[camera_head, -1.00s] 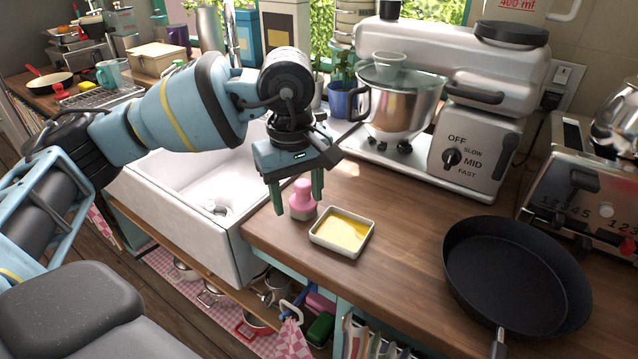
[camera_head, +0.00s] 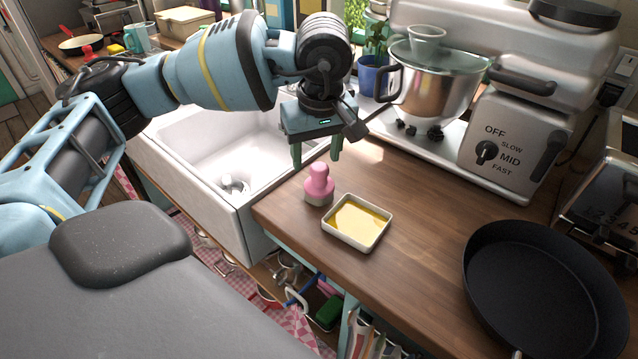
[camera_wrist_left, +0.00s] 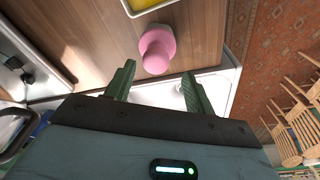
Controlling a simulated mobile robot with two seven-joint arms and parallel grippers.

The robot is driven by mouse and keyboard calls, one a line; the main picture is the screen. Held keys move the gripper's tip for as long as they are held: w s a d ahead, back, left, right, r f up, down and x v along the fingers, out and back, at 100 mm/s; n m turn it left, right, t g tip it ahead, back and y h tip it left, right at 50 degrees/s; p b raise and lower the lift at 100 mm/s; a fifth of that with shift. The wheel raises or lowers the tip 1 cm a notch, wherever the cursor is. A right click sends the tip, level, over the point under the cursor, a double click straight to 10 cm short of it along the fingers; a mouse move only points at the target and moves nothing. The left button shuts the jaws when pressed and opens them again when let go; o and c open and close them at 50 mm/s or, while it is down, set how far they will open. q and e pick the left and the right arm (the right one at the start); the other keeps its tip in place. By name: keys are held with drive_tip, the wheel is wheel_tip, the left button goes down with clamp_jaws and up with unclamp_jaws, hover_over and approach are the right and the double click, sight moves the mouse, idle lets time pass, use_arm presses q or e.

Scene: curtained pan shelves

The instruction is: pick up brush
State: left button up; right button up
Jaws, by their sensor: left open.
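The brush (camera_head: 319,187) has a pink knob handle and a pale base. It stands upright on the wooden counter near the sink, beside a white dish of yellow liquid (camera_head: 357,222). My left gripper (camera_head: 316,158) is open and empty, above and behind the brush, apart from it. In the left wrist view the brush (camera_wrist_left: 157,48) lies beyond the tips of the open left gripper (camera_wrist_left: 160,80), with nothing between the fingers. The right gripper is not in view.
A black frying pan (camera_head: 540,290) lies on the right of the counter (camera_head: 420,225). A stand mixer with a steel bowl (camera_head: 432,90) stands behind. The white sink (camera_head: 215,150) is to the left. Counter between dish and mixer is clear.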

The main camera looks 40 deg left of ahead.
sight(320, 167)
use_arm(q)
drive_tip(key=f, duration=0.3)
drive_tip(key=shift+w+f, duration=0.35)
drive_tip(key=shift+f, duration=0.45)
drive_tip(key=c, duration=1.1)
